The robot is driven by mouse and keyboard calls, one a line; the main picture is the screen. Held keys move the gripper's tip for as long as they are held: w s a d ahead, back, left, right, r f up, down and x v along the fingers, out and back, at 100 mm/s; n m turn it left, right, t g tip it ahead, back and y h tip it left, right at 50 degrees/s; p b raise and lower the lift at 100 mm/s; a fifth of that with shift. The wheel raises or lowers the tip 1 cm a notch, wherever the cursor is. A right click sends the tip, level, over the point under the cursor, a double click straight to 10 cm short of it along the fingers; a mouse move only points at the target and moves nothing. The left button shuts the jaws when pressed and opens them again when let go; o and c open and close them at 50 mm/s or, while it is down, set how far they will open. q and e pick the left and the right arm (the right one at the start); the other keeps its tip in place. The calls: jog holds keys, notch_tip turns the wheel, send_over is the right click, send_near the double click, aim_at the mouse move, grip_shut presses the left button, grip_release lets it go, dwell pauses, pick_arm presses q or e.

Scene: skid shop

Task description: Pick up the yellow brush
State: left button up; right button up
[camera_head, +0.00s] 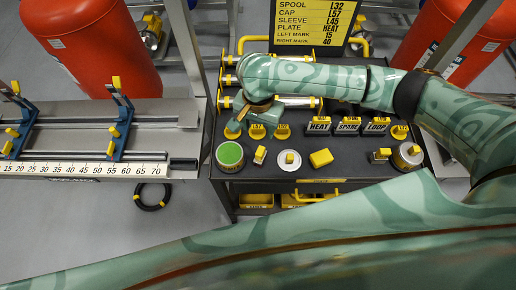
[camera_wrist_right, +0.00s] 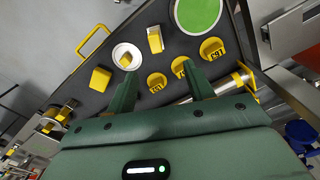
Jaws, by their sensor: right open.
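Small yellow pieces lie along the front of the dark cart top (camera_head: 350,176). One is a narrow yellow piece with a pale side (camera_head: 260,154), which looks most like the brush; it also shows in the wrist view (camera_wrist_right: 155,40). A plain yellow block (camera_head: 321,158) lies farther right, also in the wrist view (camera_wrist_right: 100,78). Bristles are too small to make out. My right gripper (camera_head: 256,118) hangs over the left part of the cart, behind the narrow piece. In the wrist view its two fingers (camera_wrist_right: 161,70) are apart with nothing held between them. My left gripper is out of view.
A green-topped can (camera_head: 230,156) and a white disc with a yellow knob (camera_head: 289,160) flank the narrow piece. Yellow labelled pieces (camera_wrist_right: 212,48) stand close to my fingers. Tagged blocks (camera_head: 348,125) and another can (camera_head: 408,155) are at right. A ruler bench (camera_head: 85,169) stands left.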

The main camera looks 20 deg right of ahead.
aim_at(260, 151)
notch_tip(260, 151, down, 9)
jog(key=b, duration=0.3)
jog(key=shift+s+r+b, duration=0.1)
jog(key=shift+r+b, duration=0.1)
jog(key=shift+b, duration=0.15)
jog(key=shift+f, duration=0.5)
jog(key=shift+f+b, duration=0.25)
jog(key=shift+b, duration=0.1)
jog(key=f+b, duration=0.2)
jog(key=f, duration=0.1)
jog(key=f+b, duration=0.1)
jog(key=shift+s+d+f, duration=0.2)
jog(key=shift+s+f, duration=0.1)
jog(key=shift+f, duration=0.1)
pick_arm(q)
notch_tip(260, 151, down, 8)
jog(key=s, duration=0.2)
pick_arm(e)
jog(key=shift+r, duration=0.15)
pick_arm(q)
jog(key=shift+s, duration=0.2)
pick_arm(e)
grip_shut()
